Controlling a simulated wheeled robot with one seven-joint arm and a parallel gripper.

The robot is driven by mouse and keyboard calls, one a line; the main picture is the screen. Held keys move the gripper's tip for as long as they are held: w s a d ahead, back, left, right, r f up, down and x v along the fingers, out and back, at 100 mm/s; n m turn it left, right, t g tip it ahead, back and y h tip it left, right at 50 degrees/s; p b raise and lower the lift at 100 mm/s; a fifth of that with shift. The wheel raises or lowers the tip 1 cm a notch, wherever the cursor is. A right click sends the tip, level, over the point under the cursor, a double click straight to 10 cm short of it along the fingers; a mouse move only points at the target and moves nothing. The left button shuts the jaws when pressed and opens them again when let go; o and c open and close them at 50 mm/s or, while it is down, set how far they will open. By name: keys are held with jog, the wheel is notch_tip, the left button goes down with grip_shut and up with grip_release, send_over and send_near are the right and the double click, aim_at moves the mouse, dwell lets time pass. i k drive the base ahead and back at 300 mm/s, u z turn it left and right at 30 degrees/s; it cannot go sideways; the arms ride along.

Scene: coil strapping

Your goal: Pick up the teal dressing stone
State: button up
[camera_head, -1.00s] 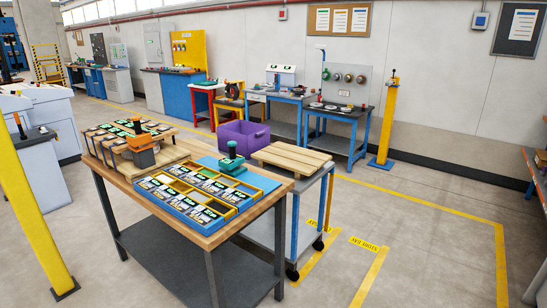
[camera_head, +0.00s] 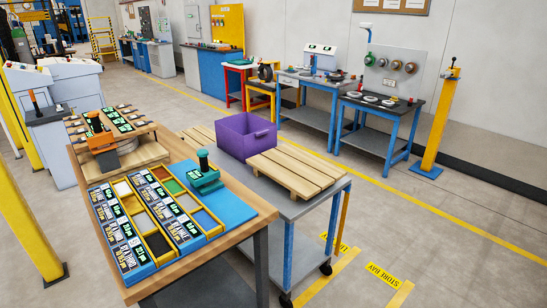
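I cannot pick out the teal dressing stone for sure. A green-teal tool with an upright dark green knob (camera_head: 204,177) stands on a blue mat (camera_head: 232,211) on the near wooden-topped table. A small flat teal-green thing (camera_head: 238,62) lies on the red-framed table at the back; it is too small to tell what it is. A blue and yellow compartment tray (camera_head: 138,274) left of the mat has several labelled compartments, some with coloured contents, one of them green. My gripper is not in view.
A purple crate (camera_head: 246,137) and a slatted wooden pallet (camera_head: 297,170) sit on a grey cart. An orange tool (camera_head: 102,150) stands left on the near table. Blue workbenches (camera_head: 375,108) line the wall. Yellow posts (camera_head: 437,118) stand on the floor. Open floor lies at right.

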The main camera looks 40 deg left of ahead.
aim_at(205, 175)
jog(key=i, duration=1.2)
jog(key=u, duration=2.85)
jog(key=i, duration=1.65)
